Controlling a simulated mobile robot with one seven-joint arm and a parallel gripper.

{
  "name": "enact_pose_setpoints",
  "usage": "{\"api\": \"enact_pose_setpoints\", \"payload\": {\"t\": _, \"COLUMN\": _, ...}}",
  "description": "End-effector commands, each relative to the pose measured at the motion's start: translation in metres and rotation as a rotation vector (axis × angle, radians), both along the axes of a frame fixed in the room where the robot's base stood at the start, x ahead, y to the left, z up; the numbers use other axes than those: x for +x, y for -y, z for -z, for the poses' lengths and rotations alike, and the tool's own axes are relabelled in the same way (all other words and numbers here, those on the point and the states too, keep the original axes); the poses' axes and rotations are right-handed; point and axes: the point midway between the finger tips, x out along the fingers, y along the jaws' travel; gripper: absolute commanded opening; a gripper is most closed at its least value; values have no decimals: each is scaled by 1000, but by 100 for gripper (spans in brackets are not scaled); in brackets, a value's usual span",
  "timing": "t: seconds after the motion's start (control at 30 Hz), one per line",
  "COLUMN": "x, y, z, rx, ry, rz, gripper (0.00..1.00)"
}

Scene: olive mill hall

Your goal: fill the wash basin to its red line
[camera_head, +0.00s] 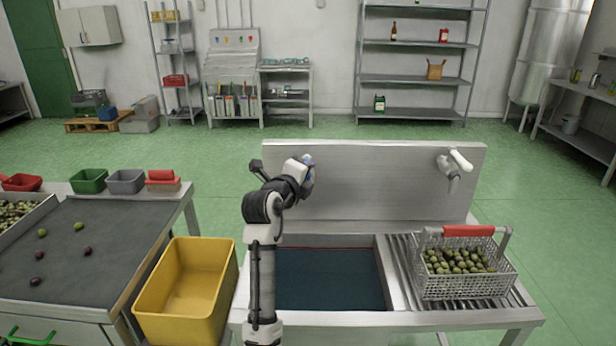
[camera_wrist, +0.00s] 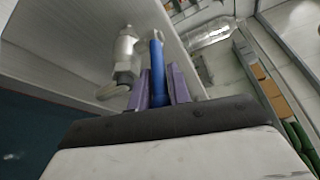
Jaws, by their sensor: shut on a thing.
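The wash basin (camera_head: 381,262) is sunk in a steel bench and holds dark blue water (camera_head: 328,280). A thin red line (camera_head: 325,248) shows along its back wall, just above the water's far edge. My gripper (camera_head: 306,166) is up at the splashback, left of its middle. In the wrist view my gripper (camera_wrist: 157,88) has its purple fingers shut on a blue tap lever (camera_wrist: 157,62). The metal tap body (camera_wrist: 125,58) is beside it. My arm hides the tap and the basin's left side in the head view. I cannot tell whether water runs.
A second tap with a white lever (camera_head: 459,160) is on the splashback (camera_head: 370,190) at right. A wire basket of olives (camera_head: 459,285) with a red handle stands on the ribbed drainer. A yellow bin (camera_head: 187,290) and an olive table (camera_head: 85,250) are at left.

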Motion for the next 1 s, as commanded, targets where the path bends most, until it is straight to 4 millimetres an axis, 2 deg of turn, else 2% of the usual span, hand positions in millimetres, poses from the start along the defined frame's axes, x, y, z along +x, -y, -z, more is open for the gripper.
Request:
{"api": "enact_pose_setpoints", "payload": {"t": 0.4, "x": 0, "y": -2, "z": 0, "rx": -1, "ry": -2, "rz": 3, "gripper": 0}}
{"api": "enact_pose_setpoints", "payload": {"t": 0.43, "x": 0, "y": -2, "z": 0, "rx": -1, "ry": -2, "rz": 3, "gripper": 23}}
{"api": "enact_pose_setpoints", "payload": {"t": 0.53, "x": 0, "y": -2, "z": 0, "rx": -1, "ry": -2, "rz": 4, "gripper": 35}}
{"api": "enact_pose_setpoints", "payload": {"t": 1.0, "x": 0, "y": 5, "z": -2, "rx": -1, "ry": -5, "rz": -48, "gripper": 35}}
